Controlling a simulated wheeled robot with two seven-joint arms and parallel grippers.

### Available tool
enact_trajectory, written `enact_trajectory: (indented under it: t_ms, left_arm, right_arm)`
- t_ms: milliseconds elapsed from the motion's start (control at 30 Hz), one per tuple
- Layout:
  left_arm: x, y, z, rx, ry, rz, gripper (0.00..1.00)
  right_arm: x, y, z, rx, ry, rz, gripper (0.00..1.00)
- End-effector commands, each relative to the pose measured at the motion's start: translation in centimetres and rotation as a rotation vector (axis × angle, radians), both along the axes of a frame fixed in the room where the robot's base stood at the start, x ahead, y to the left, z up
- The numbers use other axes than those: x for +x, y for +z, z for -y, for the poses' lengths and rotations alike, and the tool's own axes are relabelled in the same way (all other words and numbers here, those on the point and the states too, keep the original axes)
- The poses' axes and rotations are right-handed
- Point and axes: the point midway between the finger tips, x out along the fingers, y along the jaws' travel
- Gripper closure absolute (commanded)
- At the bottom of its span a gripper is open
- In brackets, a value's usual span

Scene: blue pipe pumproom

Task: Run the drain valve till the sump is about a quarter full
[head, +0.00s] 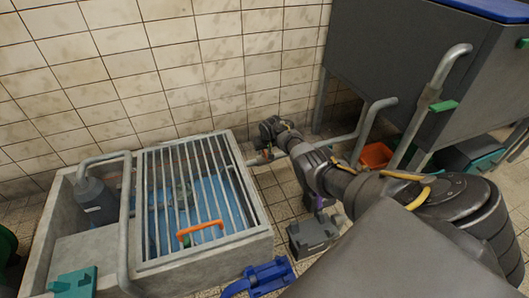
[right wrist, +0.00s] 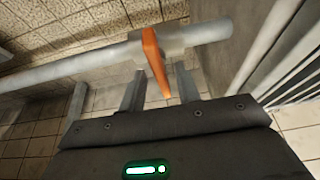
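The drain valve's orange lever (right wrist: 154,58) sits on a grey pipe (right wrist: 70,68) in the right wrist view. The lever points down toward my right gripper (right wrist: 160,90), its tip between the two fingers. The fingers are apart, with gaps visible beside the lever. In the head view my right arm reaches over to the pipe end (head: 258,161) at the sump's right side; the lever is hard to make out there. The sump (head: 262,240) is a concrete basin under a barred grate (head: 148,200). Blue shows below the bars; its depth cannot be told. My left gripper is not in view.
An orange handle (head: 200,229) lies at the grate. A grey bottle-like pump (head: 95,200) stands in the left bay beside a bent pipe (head: 125,215). A large grey tank (head: 400,60) stands at right, with an orange bin (head: 376,155) below. A blue object (head: 262,276) lies in front.

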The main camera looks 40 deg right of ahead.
Motion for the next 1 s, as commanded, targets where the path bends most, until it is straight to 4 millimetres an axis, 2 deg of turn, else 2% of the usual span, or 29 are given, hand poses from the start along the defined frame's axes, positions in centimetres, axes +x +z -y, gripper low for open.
enact_trajectory:
  t_ms: [367, 600, 1000]
  left_arm:
    - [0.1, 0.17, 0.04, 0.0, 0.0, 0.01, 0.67]
    - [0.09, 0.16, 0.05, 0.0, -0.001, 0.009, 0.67]
    - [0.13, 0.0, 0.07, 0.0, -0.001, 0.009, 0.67]
  right_arm:
    - [0.14, -0.19, 0.06, 0.0, 0.0, 0.001, 0.69]
    - [0.13, -0.2, 0.05, 0.0, 0.0, 0.001, 1.0]
    - [0.1, -0.26, 0.14, -0.001, 0.04, 0.001, 1.0]
